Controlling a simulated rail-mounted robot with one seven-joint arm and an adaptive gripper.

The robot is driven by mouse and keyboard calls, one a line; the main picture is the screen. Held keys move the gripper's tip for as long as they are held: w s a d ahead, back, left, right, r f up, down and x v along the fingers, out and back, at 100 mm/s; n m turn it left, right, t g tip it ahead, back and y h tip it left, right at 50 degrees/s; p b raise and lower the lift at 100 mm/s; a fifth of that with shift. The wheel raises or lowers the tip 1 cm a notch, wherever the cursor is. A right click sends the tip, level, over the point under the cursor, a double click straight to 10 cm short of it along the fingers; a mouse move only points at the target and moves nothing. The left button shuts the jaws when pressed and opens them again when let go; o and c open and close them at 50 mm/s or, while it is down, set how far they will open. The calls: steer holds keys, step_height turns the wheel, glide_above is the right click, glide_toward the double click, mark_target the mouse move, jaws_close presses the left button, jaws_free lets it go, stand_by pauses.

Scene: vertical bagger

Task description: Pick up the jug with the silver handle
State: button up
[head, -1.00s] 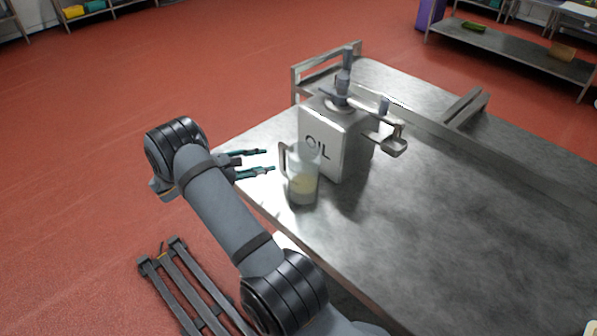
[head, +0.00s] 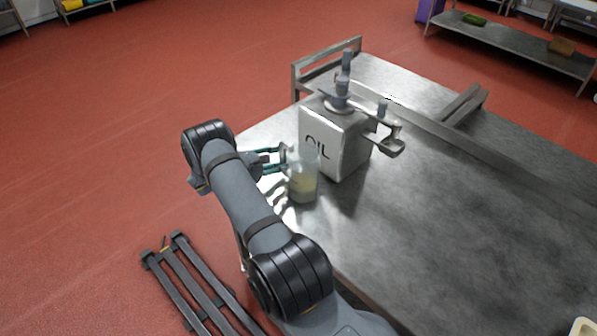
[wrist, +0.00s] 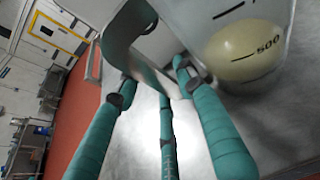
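The jug (head: 303,186) is clear, with a pale yellow liquid in its lower part. It stands upright near the table's left edge, in front of the oil dispenser. In the wrist view the jug (wrist: 248,55) fills the upper right, with a "500" mark. Its silver handle (wrist: 122,42) curves down from the top between my teal fingers. My gripper (head: 276,161) is at the jug's left, at handle height. In the wrist view my gripper (wrist: 152,85) has its fingers apart on either side of the handle. Part of the handle is hidden by the fingers in the head view.
A metal dispenser marked "OIL" (head: 322,140) stands right behind the jug, with a lever and spout on top. The steel table (head: 440,210) is clear to the right. A raised rail (head: 425,108) runs behind the dispenser. A dark slatted rack (head: 190,280) lies low at the left.

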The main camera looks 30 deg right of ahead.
steer(key=shift+c, duration=1.3)
jaws_close()
steer(key=shift+r, duration=0.1)
